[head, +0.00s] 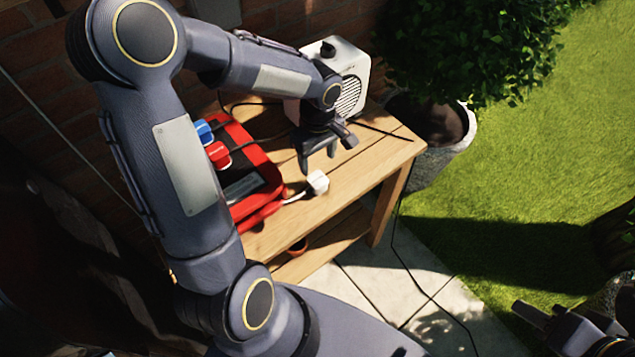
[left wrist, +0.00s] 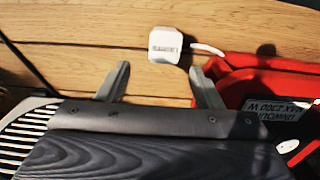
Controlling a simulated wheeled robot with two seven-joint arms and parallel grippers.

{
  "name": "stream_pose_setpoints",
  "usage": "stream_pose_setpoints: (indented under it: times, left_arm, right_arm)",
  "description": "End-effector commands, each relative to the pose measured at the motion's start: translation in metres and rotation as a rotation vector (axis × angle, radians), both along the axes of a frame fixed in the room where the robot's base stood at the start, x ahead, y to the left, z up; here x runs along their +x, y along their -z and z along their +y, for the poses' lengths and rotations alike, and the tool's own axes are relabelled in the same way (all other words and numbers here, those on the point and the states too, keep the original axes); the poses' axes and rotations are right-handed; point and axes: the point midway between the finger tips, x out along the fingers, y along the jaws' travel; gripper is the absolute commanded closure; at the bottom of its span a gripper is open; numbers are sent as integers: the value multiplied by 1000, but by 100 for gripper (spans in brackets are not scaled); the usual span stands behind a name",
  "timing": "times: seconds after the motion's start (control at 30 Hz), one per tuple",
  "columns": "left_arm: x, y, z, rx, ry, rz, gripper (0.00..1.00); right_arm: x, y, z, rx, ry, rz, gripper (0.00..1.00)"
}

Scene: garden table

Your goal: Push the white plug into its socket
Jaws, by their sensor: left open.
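The white plug (head: 318,182) lies on the wooden table near its front edge, with a white cord running left towards the red box. It also shows in the left wrist view (left wrist: 165,45), just beyond my fingertips. My left gripper (head: 318,160) is open and empty above the table, close to the plug; the plug is not between its fingers. The red power box (head: 262,172) has a blue part (head: 204,131) and a red part (head: 218,154) on it. No socket opening can be made out clearly. My right gripper (head: 540,314) is at the lower right, away from the table.
A white speaker-like box (head: 349,70) with a grille stands at the table's back, behind my left gripper. Dark cables cross the table (head: 385,153) and hang down. A potted bush (head: 470,50) stands right of the table. Bare wood lies right of the plug.

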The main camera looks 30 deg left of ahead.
Motion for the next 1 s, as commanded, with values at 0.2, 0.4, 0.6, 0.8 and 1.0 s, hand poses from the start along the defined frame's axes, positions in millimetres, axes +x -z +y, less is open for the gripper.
stream_pose_setpoints:
  times: [0.2, 0.4, 0.6, 0.8, 1.0]
  left_arm:
    - [-1, 14, 0, 0, 1, 4, 40]
    - [-1, 27, -1, -1, 2, 0, 40]
    - [-2, 27, -1, -1, 2, 0, 40]
    - [-9, 52, -4, -2, 3, 6, 40]
    - [-9, 76, -4, -1, 2, 3, 40]
  right_arm:
    - [0, 1, 0, 0, 0, 0, 64]
    - [0, 1, 0, 0, 0, 0, 64]
    - [0, 1, 0, 0, 0, 0, 64]
    - [0, 0, 0, 0, 0, 0, 64]
    - [0, 0, 0, 0, 0, 0, 64]
